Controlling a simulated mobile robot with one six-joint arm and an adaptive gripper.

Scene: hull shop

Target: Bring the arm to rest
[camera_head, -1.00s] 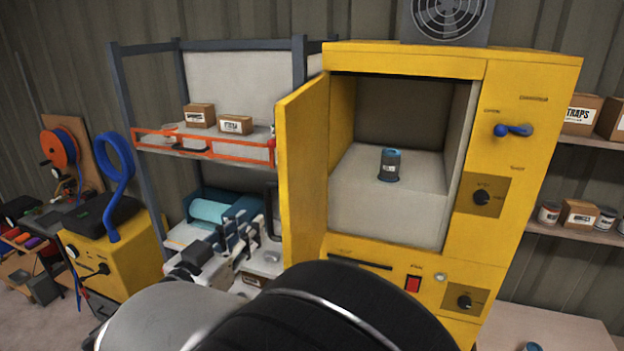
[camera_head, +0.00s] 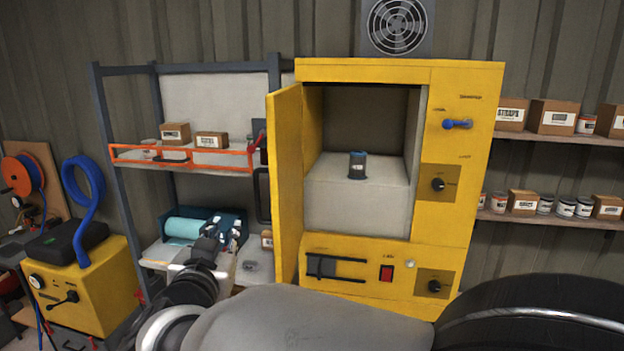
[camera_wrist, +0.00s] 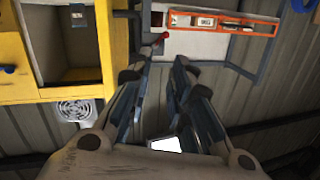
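My gripper (camera_head: 222,240) shows small in the head view, in front of the lower shelf and left of the yellow cabinet (camera_head: 384,70). In the wrist view my gripper (camera_wrist: 156,72) has its fingers spread apart with nothing between them. It is open and empty. The cabinet's door stands open to the left. A dark blue-grey can (camera_head: 357,166) stands upright on the pale block inside. My arm crosses the bottom of the head view, in front of the cabinet's lower part. The wrist view is upside down.
A grey shelf rack with an orange rail (camera_head: 180,156) holds small boxes left of the cabinet. A yellow machine with a blue hose (camera_head: 85,285) stands further left. Shelves with boxes and cans (camera_head: 545,222) line the right wall. A fan (camera_head: 397,26) is above the cabinet.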

